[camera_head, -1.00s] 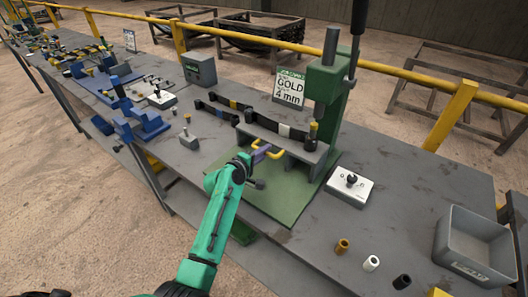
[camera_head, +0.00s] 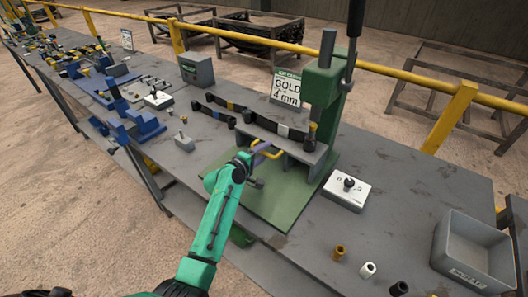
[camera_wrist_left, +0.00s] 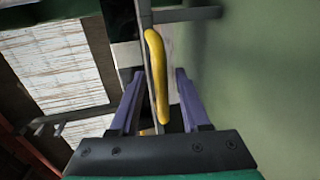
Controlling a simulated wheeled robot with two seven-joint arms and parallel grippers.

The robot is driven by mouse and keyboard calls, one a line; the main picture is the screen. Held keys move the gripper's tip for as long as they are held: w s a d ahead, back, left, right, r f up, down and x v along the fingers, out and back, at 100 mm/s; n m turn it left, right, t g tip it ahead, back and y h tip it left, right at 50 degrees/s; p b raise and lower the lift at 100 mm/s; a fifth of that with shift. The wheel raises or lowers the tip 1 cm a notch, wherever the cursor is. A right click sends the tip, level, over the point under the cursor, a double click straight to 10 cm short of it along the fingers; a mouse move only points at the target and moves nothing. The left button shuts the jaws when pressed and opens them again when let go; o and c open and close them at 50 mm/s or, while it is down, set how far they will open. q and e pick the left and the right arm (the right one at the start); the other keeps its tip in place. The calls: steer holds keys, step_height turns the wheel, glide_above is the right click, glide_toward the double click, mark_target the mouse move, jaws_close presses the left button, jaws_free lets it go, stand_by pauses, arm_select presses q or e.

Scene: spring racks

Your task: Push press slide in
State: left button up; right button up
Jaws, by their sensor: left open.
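The green press (camera_head: 323,95) stands on a green base plate (camera_head: 277,205) on the workbench. Its grey slide (camera_head: 306,157) sits low at the front of the press, and a yellow handle (camera_head: 271,152) sticks out from it towards me. My left gripper (camera_head: 262,147) is at this handle. In the left wrist view, the open purple fingers (camera_wrist_left: 153,92) stand on either side of the yellow handle (camera_wrist_left: 157,75), with gaps on both sides. How far the slide is in cannot be told. My right gripper is not in view.
A grey box with a white top and black knob (camera_head: 347,189) stands right of the press. Small gold, white and black bushings and a grey bin (camera_head: 475,250) are at the front right. Dark strips lie behind the handle.

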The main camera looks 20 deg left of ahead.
arm_select(q)
steer(key=b+v, duration=0.1)
steer(key=v, duration=1.3)
steer(key=shift+s+b, duration=0.25)
steer(key=shift+b, duration=0.15)
steer(key=shift+a, duration=0.1)
